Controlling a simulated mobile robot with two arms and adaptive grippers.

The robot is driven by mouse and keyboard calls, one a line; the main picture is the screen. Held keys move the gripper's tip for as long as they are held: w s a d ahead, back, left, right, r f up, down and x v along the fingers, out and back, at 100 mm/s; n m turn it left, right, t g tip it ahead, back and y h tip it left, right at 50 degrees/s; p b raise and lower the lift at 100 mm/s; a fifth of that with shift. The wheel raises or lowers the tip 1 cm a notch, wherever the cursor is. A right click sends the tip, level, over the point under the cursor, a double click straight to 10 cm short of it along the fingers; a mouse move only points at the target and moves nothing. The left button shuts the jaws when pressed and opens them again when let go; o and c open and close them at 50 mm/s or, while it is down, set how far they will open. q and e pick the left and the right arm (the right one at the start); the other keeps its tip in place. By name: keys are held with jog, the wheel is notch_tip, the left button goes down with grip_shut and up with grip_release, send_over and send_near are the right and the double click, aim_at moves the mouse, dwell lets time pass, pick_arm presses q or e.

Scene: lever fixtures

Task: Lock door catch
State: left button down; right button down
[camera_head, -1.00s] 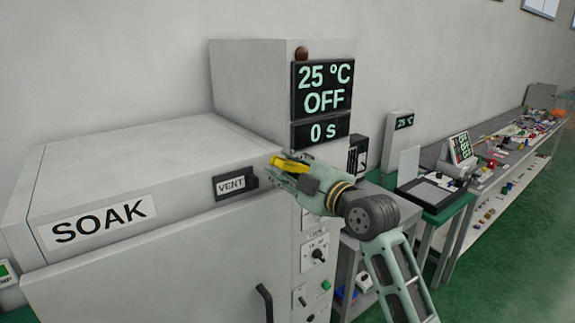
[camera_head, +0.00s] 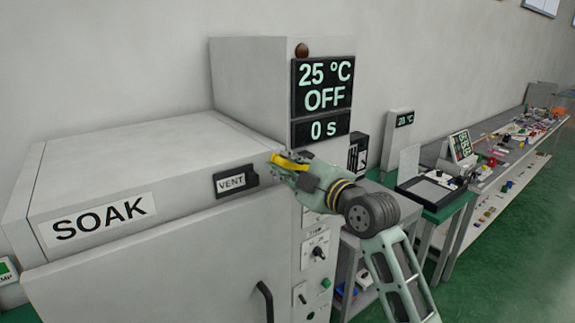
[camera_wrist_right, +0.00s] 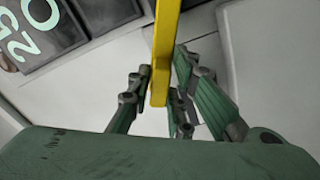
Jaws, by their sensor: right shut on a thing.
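The door catch is a yellow lever (camera_head: 290,160) at the upper right corner of the grey SOAK oven's door (camera_head: 190,260). My right gripper (camera_head: 285,168) is at the lever, with its fingers closed around it. In the right wrist view the yellow lever (camera_wrist_right: 162,60) runs down between the green fingers of the gripper (camera_wrist_right: 165,95). The fingers hide part of the lever and its mount, so I cannot tell if it is latched. The door looks closed. My left gripper is not in view.
A VENT slider (camera_head: 235,181) sits left of the gripper, and a black door handle (camera_head: 265,300) below. The control column with its display (camera_head: 322,88) reads 25 °C, OFF, 0 s. A green table (camera_head: 452,207) and a cluttered bench stand to the right.

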aim_at(282, 198)
jog(key=f+n+b, duration=0.3)
jog(key=f+n, duration=0.1)
jog(key=n, duration=0.1)
jog(key=f+n+b, duration=0.3)
jog(key=f+n, duration=0.1)
jog(key=shift+s+a+n, duration=0.1)
jog(key=shift+a+n, duration=0.1)
jog(key=shift+n, duration=0.2)
jog(key=shift+w+d+f+n, duration=0.15)
jog(key=shift+d+f+n, duration=0.1)
jog(key=shift+f+n, duration=0.35)
jog(key=shift+w+d+f+n, duration=0.2)
jog(key=shift+f+n, duration=0.2)
jog(key=shift+n, duration=0.4)
jog(key=shift+w+d+f+n, duration=0.1)
jog(key=shift+d+f+n, duration=0.15)
jog(key=shift+f+n, duration=0.35)
jog(key=c, duration=1.7)
grip_release()
jog(key=shift+c, duration=0.2)
jog(key=shift+r, duration=0.1)
